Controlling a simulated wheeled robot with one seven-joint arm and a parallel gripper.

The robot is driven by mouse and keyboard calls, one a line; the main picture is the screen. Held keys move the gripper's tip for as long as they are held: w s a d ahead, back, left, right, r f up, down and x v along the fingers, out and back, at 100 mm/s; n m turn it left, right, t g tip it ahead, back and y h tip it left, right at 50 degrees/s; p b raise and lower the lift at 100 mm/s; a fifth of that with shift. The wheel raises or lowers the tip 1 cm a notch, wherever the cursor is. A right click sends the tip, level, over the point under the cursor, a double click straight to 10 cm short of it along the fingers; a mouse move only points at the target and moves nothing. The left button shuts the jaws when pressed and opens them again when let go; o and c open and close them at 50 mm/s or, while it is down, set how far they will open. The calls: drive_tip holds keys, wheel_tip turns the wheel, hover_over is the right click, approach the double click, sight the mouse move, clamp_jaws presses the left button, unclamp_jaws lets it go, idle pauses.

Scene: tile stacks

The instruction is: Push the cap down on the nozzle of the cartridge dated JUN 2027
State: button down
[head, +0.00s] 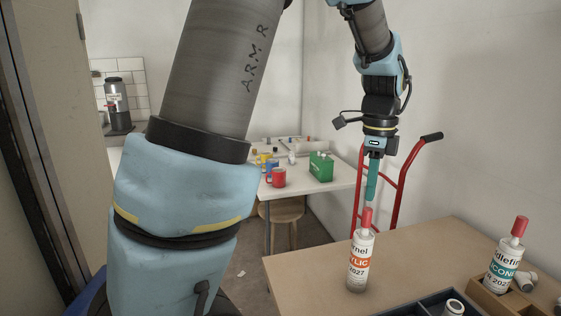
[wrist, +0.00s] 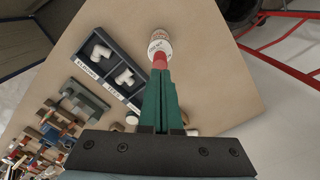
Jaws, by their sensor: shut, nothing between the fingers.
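A white cartridge with an orange label (head: 358,265) stands upright on the wooden table. The wrist view shows my fingertips (wrist: 160,72) against the red cap (wrist: 159,61) and the cartridge (wrist: 158,42) beyond. A second cartridge with a teal label (head: 501,266) and red cap (head: 519,227) stands at the right.
The second cartridge stands in a wooden holder (head: 496,303). A dark compartment tray (wrist: 108,70) with white fittings lies on the table (head: 310,270). A red hand truck (head: 405,180) stands behind. A white table (head: 335,178) with mugs and a green box is farther back.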

drive_tip(key=shift+f+b, duration=0.8)
drive_tip(key=shift+f, duration=0.5)
idle(0.4)
drive_tip(key=shift+r, duration=0.2)
wheel_tip(320, 180, up, 6)
drive_tip(key=p, duration=0.5)
drive_tip(key=shift+f, duration=0.1)
idle(0.4)
